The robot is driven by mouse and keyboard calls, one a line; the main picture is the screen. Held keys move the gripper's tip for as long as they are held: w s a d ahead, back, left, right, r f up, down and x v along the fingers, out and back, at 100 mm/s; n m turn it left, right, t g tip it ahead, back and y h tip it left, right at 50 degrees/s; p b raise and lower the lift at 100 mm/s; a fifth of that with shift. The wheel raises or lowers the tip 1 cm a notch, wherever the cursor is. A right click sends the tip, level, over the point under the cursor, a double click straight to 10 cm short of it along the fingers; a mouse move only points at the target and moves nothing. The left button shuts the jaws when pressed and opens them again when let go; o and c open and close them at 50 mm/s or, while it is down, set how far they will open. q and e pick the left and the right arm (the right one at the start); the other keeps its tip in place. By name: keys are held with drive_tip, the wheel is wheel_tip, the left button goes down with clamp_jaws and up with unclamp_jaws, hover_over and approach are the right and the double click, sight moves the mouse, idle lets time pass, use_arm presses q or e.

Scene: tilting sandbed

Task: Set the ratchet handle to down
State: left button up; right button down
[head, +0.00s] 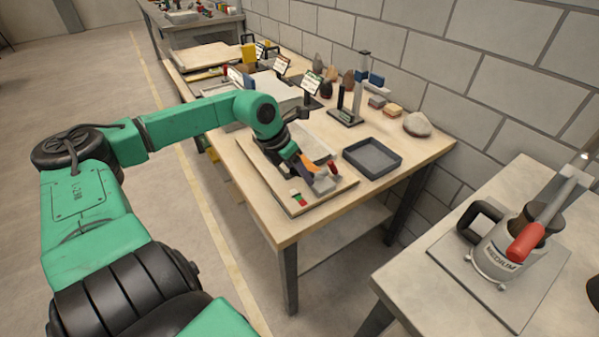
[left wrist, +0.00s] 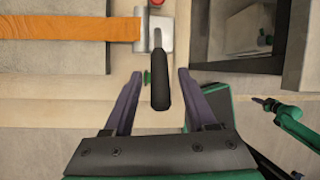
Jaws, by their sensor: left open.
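The ratchet handle (left wrist: 160,90) is a dark grip on a short metal lever. In the left wrist view it lies between the two spread fingers of my left gripper (left wrist: 160,93), with a gap on each side. The lever joins a metal ratchet body (left wrist: 150,32) on an orange strap (left wrist: 65,27). In the head view the orange strap (head: 308,164) crosses the board, and my left gripper (head: 312,175) is over the ratchet, largely hiding it. A slim green arm, seemingly mine, shows at the right of the left wrist view, its end small and dark.
The board (head: 285,205) lies near the front of the wooden workbench (head: 350,195). A dark empty tray (head: 373,157) stands right of it.

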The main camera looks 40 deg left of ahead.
use_arm(q)
clamp_jaws()
drive_tip(key=shift+r, duration=0.1)
idle(1.3)
